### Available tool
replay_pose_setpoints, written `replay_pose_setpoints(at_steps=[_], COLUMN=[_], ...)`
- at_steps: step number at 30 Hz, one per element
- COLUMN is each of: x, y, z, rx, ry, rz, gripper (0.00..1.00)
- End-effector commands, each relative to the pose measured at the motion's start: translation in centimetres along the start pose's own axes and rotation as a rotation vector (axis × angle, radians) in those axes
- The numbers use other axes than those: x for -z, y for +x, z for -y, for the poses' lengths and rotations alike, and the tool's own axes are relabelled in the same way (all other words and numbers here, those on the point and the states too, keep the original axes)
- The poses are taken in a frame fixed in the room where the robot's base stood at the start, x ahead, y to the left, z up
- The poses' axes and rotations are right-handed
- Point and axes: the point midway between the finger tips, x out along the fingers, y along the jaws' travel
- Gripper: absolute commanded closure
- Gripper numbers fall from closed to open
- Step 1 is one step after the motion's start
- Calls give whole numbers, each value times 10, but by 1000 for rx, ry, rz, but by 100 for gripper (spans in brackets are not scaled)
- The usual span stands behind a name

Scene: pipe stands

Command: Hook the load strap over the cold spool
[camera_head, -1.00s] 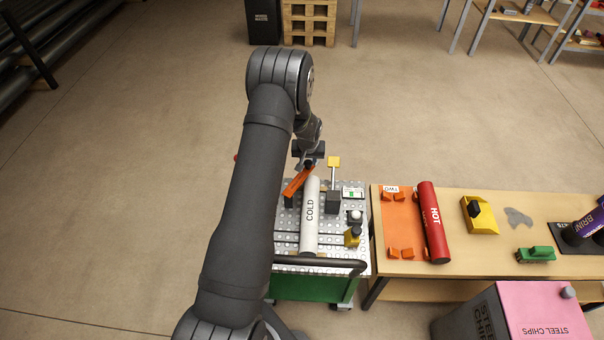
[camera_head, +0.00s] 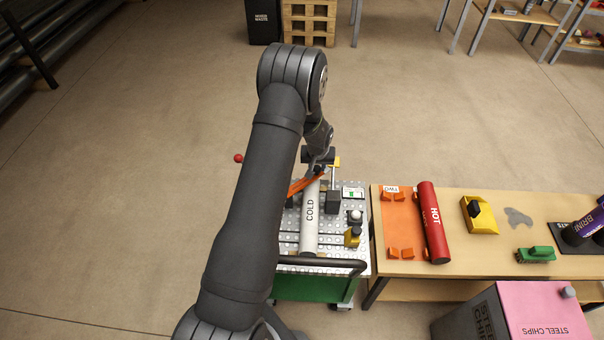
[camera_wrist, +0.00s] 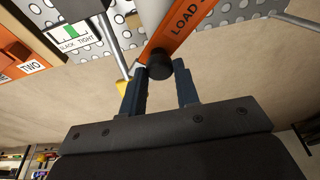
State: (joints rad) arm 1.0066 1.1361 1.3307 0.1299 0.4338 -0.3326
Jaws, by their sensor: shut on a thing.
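The cold spool (camera_head: 309,228) is a white cylinder marked COLD, lying lengthwise on the perforated cart top. The orange load strap (camera_head: 302,185) slants up from the spool's left to my gripper (camera_head: 319,170) near the spool's far end. In the wrist view the strap (camera_wrist: 183,32) carries the word LOAD and ends at a black knob (camera_wrist: 160,66). My gripper (camera_wrist: 161,84) is shut on this strap end, with a finger on each side of the knob. A pale part of the spool (camera_wrist: 152,14) shows behind the strap. Whether strap and spool touch is unclear. My arm hides the cart's left side.
A post with a yellow tab (camera_head: 335,162), a slack/tight gauge (camera_head: 352,192) and a yellow-and-black part (camera_head: 353,236) stand right of the spool. The cart handle (camera_head: 330,264) crosses the near side. The red HOT spool (camera_head: 434,225) lies on the right bench.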

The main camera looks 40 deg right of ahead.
Motion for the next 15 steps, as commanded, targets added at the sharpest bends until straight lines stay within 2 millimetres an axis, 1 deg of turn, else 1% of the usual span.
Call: replay_pose_setpoints(at_steps=[15], x=[-29], y=[-7], z=[-20], rx=[1], ry=[1], rz=[2], gripper=[79])
